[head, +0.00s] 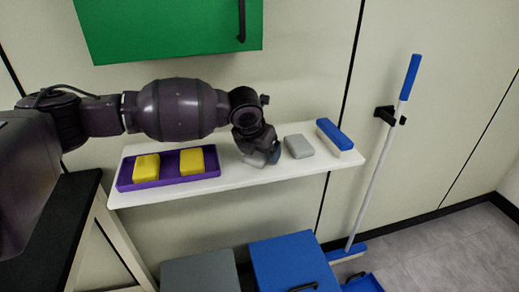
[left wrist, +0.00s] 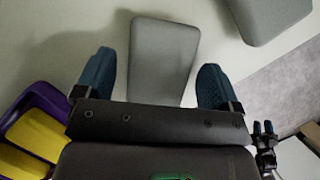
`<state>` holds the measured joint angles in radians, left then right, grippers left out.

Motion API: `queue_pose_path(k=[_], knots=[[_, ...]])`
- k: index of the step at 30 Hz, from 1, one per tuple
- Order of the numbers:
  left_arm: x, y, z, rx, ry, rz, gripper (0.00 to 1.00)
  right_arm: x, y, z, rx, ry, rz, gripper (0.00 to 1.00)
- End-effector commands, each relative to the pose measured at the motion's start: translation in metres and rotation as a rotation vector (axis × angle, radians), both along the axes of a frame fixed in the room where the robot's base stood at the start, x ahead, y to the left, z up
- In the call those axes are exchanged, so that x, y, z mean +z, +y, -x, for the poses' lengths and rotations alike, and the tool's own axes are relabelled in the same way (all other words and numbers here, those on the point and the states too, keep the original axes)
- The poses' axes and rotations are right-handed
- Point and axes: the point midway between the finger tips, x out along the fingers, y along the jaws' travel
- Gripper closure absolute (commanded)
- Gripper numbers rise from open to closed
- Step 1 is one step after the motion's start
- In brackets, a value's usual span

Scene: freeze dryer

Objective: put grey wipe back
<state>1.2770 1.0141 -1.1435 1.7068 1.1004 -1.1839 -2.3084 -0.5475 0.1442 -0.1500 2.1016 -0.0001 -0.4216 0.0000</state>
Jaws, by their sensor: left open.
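A grey wipe (left wrist: 163,55) lies between the two blue fingers of my left gripper (left wrist: 155,80) in the left wrist view. The fingers are open, with a gap on each side of the wipe. In the head view, my left gripper (head: 262,157) points down low over the white shelf and mostly hides what is under it. A second grey block (left wrist: 268,15) shows at the upper right of the left wrist view. A grey block (head: 299,146) lies just right of the gripper in the head view.
A purple tray (head: 125,180) with two yellow sponges (head: 146,167) is on the shelf's left. A blue and white brush (head: 334,135) is at the shelf's right end. A green cabinet (head: 165,30) hangs above. A long-handled tool (head: 382,160) stands against the wall. Blue and grey bins are below.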

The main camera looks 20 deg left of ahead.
Motion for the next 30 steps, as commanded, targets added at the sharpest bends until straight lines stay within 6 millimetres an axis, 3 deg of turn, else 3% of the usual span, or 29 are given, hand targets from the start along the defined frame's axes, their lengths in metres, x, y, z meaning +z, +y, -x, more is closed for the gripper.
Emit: queue_pose_path(k=[5, 18, 24, 30], knots=[[0.016, 0.001, 0.005, -0.001, -0.004, 0.0, 0.12, 0.006, -0.001, -0.002, 0.002, -0.009, 0.003, 0.57], [0.091, 0.007, 0.036, 0.0, -0.006, 0.001, 0.12, 0.018, -0.005, -0.001, 0.002, -0.021, 0.011, 0.57], [0.109, 0.009, 0.044, 0.0, -0.004, 0.001, 0.12, 0.021, -0.005, 0.001, -0.002, -0.026, 0.008, 0.57], [0.112, 0.009, 0.046, 0.001, -0.001, 0.001, 0.12, 0.018, -0.004, 0.005, -0.012, -0.016, 0.0, 0.57]])
